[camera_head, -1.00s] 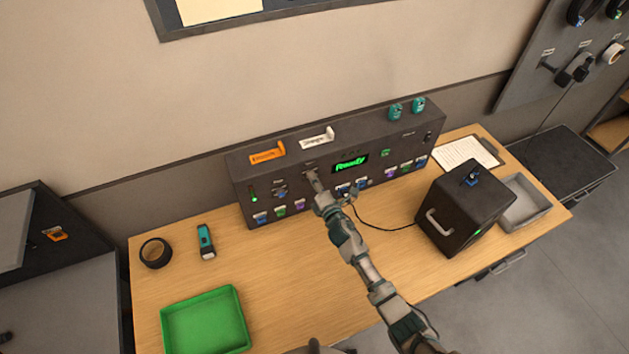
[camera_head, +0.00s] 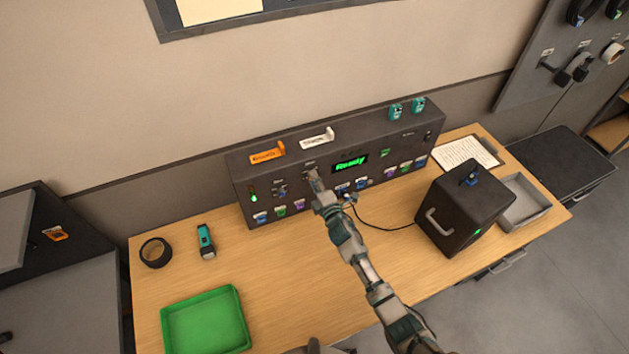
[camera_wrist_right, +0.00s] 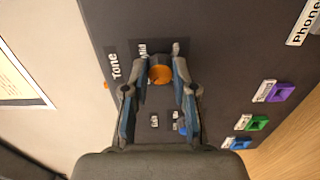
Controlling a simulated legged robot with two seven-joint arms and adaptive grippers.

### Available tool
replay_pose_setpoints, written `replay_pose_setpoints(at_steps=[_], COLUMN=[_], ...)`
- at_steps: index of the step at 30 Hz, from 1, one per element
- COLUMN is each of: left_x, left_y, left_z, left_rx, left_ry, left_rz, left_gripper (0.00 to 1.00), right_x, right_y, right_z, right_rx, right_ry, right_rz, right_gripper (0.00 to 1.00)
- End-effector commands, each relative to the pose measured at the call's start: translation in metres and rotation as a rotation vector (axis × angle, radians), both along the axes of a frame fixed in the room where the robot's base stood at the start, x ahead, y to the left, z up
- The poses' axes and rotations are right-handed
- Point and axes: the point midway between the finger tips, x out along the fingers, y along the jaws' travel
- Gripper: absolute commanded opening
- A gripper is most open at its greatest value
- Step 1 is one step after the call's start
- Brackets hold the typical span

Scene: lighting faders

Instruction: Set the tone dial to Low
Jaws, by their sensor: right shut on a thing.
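The tone dial (camera_wrist_right: 160,72) shows in the right wrist view as an orange-brown round knob on the dark panel. The label "Tone" is beside it, and a small label that looks like "Mid" is close to the knob. My right gripper (camera_wrist_right: 161,68) is shut on the dial, one finger on each side. In the head view my right gripper (camera_head: 314,182) reaches the front of the dark control panel (camera_head: 405,146), left of the green "Ready" display (camera_head: 350,162), and hides most of the dial.
Coloured buttons line the panel's lower edge. A black box with a handle (camera_head: 462,212) stands right of my arm, with a cable running to the panel. A green tray (camera_head: 205,322), a flashlight (camera_head: 206,241) and a tape roll (camera_head: 156,253) lie left. The table's middle is clear.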

Motion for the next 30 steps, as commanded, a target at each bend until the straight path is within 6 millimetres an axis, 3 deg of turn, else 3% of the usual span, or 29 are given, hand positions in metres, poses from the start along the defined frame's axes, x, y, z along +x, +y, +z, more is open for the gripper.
replay_pose_setpoints(at_steps=[4, 5, 7, 20, 30], left_x=[0.000, 0.000, 0.000, -0.001, 0.000], left_y=[0.000, 0.000, 0.000, 0.003, 0.001], left_z=[0.000, 0.000, 0.000, 0.000, 0.000], left_rx=[0.000, 0.000, 0.000, 0.004, 0.002], left_ry=[0.000, 0.000, 0.000, -0.001, 0.000], left_rz=[0.000, 0.000, 0.000, 0.001, 0.001], left_gripper=[0.56, 0.56, 0.56, 0.56, 0.56], right_x=[0.002, 0.002, 0.001, -0.010, -0.076], right_y=[-0.001, -0.001, -0.001, -0.005, -0.032], right_z=[0.002, 0.002, 0.002, -0.001, -0.002], right_rx=[0.000, -0.001, -0.001, -0.003, -0.003], right_ry=[-0.003, -0.004, -0.004, -0.001, 0.001], right_rz=[-0.003, -0.003, -0.002, -0.001, -0.001], right_gripper=[0.00, 0.34, 0.52, 0.52, 0.52])
